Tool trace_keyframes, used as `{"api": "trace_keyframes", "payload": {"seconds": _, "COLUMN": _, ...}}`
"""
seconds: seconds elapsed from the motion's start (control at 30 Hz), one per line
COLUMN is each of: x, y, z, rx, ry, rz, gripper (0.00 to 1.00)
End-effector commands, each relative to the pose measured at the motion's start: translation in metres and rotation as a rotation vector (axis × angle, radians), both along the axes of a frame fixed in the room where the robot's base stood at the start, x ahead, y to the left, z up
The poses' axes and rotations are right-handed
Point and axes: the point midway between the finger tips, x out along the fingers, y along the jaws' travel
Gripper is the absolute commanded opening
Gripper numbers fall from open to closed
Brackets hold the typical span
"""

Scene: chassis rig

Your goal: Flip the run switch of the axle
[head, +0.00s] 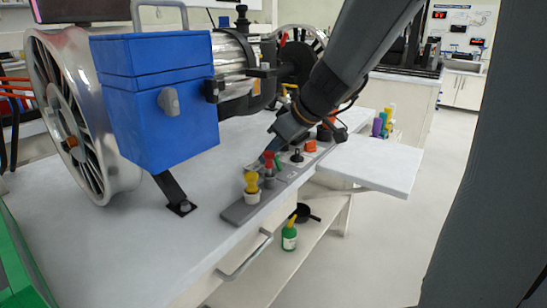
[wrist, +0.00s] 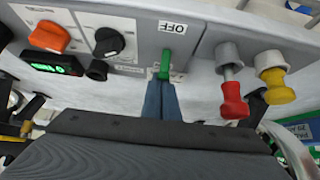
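The run switch is a small green lever (wrist: 165,64) on a grey control panel (wrist: 200,50), under an OFF label (wrist: 173,27) in the wrist view. My gripper (wrist: 162,84) has its two blue-grey fingers together, tips at the free end of the lever. Whether they touch it I cannot tell. In the head view my gripper (head: 264,157) reaches down to the panel strip (head: 235,211) along the bench's front edge.
Beside the lever are a red knob (wrist: 233,100), a yellow knob (wrist: 274,84), a black dial (wrist: 109,41) and an orange knob (wrist: 49,37). Floor at right is clear.

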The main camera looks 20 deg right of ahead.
Motion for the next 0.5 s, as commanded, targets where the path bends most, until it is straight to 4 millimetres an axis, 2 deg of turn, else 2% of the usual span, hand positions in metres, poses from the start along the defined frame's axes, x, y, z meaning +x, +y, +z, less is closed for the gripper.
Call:
{"api": "trace_keyframes", "payload": {"seconds": 0.03, "x": -0.0080, "y": -0.0016, "z": -0.0151, "rx": -0.004, "ry": 0.027, "rz": 0.002, "gripper": 0.00}}
{"api": "trace_keyframes", "payload": {"seconds": 0.5, "x": -0.0136, "y": -0.0082, "z": -0.0142, "rx": -0.005, "ry": 0.025, "rz": -0.002, "gripper": 0.00}}
